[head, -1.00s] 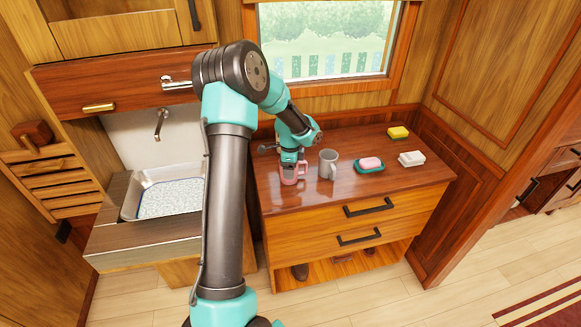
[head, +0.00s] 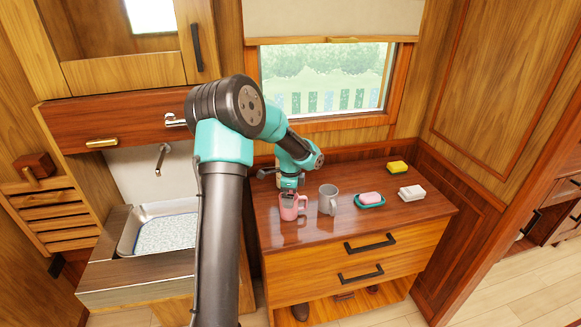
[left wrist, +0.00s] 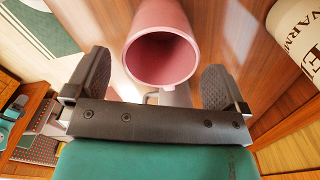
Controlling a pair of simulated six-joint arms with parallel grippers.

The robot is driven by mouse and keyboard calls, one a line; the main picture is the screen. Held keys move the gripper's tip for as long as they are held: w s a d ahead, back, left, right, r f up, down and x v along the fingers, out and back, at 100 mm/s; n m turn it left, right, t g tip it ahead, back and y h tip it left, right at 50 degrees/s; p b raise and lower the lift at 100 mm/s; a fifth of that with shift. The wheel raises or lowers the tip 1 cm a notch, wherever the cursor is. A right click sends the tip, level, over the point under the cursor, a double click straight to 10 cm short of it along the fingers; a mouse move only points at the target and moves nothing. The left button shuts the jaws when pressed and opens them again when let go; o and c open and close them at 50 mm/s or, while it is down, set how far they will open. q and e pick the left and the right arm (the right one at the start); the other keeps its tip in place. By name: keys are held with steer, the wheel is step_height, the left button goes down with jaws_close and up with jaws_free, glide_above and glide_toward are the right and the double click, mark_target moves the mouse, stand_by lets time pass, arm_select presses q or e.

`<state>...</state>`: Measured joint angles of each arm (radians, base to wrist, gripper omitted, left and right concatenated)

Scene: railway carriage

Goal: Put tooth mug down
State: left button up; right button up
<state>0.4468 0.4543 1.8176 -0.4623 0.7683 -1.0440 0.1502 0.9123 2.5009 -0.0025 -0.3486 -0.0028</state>
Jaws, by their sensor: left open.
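A pink mug (head: 289,213) with a handle stands upright on the left part of the wooden dresser top. My left gripper (head: 290,190) is just above it. In the left wrist view the pink mug (left wrist: 163,60) shows its open rim between my two spread fingers (left wrist: 158,88), with a gap on either side. The left gripper is open and holds nothing. A grey mug (head: 327,199) stands close to the right of the pink one. A cream mug with dark lettering (left wrist: 298,35) shows at the right edge of the wrist view. My right gripper is not in view.
A green soap dish (head: 370,201) with a pink soap, a white block (head: 411,193) and a yellow sponge (head: 398,167) are further right on the dresser top (head: 345,236). A sink (head: 170,229) is at left. The dresser's front strip is clear.

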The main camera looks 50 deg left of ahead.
arm_select(q)
step_height(320, 180, up, 13)
stand_by(0.3)
stand_by(0.4)
jaws_close()
stand_by(0.8)
stand_by(0.6)
